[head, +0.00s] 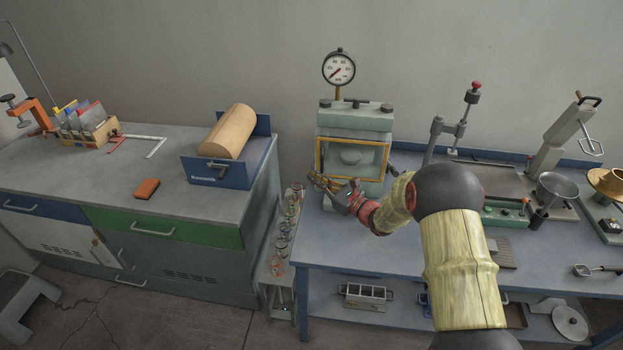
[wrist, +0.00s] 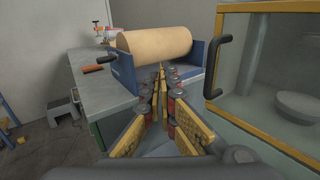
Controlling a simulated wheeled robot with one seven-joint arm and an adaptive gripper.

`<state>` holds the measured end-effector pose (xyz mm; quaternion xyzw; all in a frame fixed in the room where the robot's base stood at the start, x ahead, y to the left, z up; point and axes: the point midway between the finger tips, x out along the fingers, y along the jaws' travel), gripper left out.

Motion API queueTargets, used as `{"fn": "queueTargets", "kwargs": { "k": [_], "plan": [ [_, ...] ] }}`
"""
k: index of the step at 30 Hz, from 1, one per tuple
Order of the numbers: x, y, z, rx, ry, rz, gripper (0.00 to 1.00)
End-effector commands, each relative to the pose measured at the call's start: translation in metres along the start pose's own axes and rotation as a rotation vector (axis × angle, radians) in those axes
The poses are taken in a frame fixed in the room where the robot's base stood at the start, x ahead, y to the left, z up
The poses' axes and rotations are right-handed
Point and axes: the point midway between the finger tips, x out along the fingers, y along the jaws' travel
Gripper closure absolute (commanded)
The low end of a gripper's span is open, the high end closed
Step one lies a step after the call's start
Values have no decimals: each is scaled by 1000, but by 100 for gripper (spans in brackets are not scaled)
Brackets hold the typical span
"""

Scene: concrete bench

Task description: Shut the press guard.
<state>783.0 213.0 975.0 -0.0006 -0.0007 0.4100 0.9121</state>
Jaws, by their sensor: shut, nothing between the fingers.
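The press (head: 357,119) is a pale grey-green machine on the blue bench, with a dial gauge on top. Its guard (head: 387,160) is a clear panel in a yellow frame. The guard lies across the press front, or very close to it; I cannot tell whether it is fully shut. In the wrist view the guard frame (wrist: 217,45) fills the right side, with a black handle (wrist: 231,66) near its left edge. A round platen shows through the panel. My gripper (head: 318,179) is shut and empty, in front of the guard's lower left. In the wrist view its fingertips (wrist: 162,72) are left of the handle, apart from it.
A brown roll in a blue holder (head: 219,172) sits on the grey cabinet to the left. Several jars (head: 284,228) stand in a narrow rack between cabinet and bench. A clamp stand (head: 452,127) and a funnel (head: 555,188) are to the right of the press.

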Motion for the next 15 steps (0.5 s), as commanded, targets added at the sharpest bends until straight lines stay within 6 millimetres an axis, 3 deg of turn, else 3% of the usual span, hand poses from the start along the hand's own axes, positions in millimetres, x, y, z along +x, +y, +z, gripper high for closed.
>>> {"fn": "queueTargets", "kwargs": {
  "k": [9, 15],
  "plan": [
    [-22, 55, 2, 3, 3, 4, 100],
    [-34, 81, 1, 3, 2, 3, 100]
  ]
}}
